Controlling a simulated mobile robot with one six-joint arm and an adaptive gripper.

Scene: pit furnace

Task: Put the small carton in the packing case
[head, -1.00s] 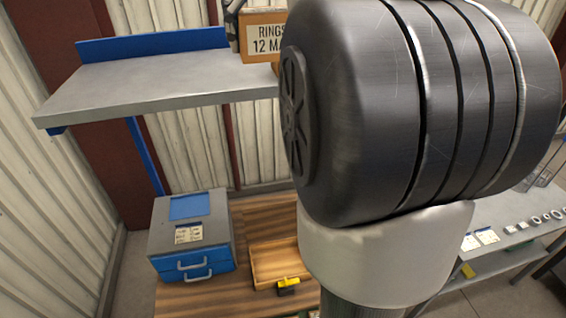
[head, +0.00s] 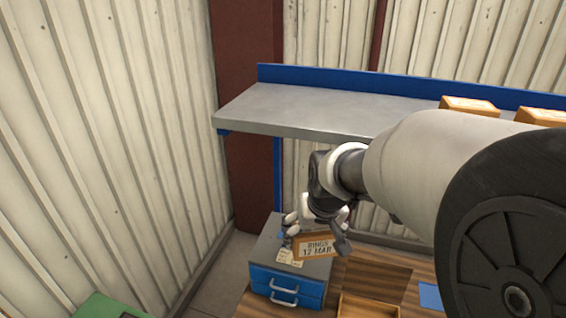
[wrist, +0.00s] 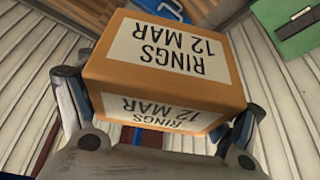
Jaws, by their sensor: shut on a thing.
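My gripper (head: 318,228) is shut on the small orange-brown carton (head: 319,247), labelled "RINGS 12 MAR". The carton is held in the air, appearing in front of the blue and grey drawer box. In the wrist view the carton (wrist: 165,68) sits slightly tilted between the two fingers (wrist: 160,110), one on each side. An open wooden box (head: 372,307) on the bench is cut off by the bottom edge of the head view; I cannot tell whether it is the packing case.
The drawer box (head: 287,287) stands on the wooden bench (head: 372,280). A grey shelf (head: 320,112) with a blue back edge is above, with two cartons (head: 468,106) at its right. A green object (head: 108,306) is at lower left. My arm hides the right side.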

